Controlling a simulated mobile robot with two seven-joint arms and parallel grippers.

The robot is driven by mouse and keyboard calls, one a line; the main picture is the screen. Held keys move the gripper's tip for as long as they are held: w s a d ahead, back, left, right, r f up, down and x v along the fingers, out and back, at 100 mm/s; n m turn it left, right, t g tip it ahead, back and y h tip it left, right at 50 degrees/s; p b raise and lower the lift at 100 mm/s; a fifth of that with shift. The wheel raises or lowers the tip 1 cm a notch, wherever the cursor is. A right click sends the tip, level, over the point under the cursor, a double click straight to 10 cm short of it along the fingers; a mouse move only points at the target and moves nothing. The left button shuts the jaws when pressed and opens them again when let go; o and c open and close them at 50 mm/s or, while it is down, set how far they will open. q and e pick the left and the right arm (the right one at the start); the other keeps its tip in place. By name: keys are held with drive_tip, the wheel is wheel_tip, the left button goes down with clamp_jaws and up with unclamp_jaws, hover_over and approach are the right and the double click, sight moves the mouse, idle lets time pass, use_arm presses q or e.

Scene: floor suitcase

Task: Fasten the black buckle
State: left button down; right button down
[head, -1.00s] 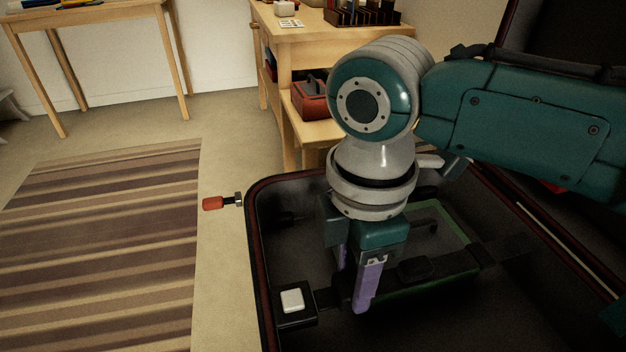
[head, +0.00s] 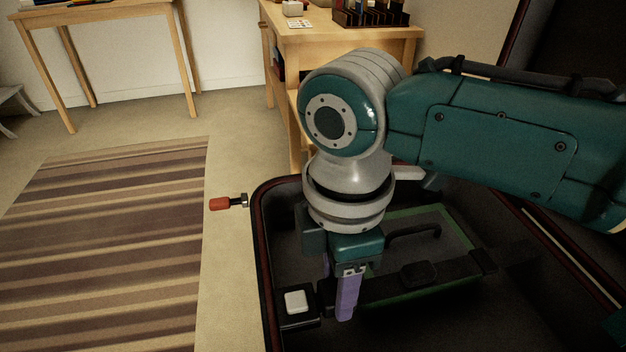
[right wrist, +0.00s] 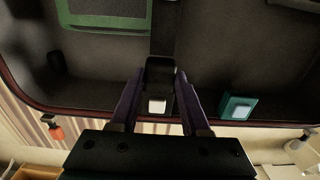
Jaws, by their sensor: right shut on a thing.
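The black buckle's socket (head: 297,302), with a white square button, lies in the open suitcase beside its left wall. The button also shows in the right wrist view (right wrist: 157,106), between my fingertips. My right gripper (head: 345,305), with purple fingers, points down inside the suitcase, just right of the socket. It is shut on the black buckle tongue (right wrist: 159,70) at the end of the dark strap (head: 455,270). The tongue is close to the socket; the fingers partly hide it, and I cannot tell whether the two touch. My left gripper is out of view.
The open suitcase (head: 262,240) has a dark red rim near my right gripper. A green-edged case (head: 450,215) with a black handle lies under the strap. A red-handled tool (head: 220,203) lies on the floor outside. A teal block (right wrist: 237,106) shows in the right wrist view.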

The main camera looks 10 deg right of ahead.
sight(334, 290)
drive_tip(key=c, duration=0.8)
unclamp_jaws()
drive_tip(key=shift+a, duration=0.15)
drive_tip(key=o, duration=0.4)
drive_tip(key=shift+a, duration=0.15)
drive_tip(key=shift+o, duration=0.2)
wheel_tip(334, 290, up, 9)
drive_tip(key=p, duration=0.4)
drive_tip(key=shift+f, duration=0.15)
drive_tip(key=shift+r+p, duration=0.35)
drive_tip(key=shift+r, duration=0.3)
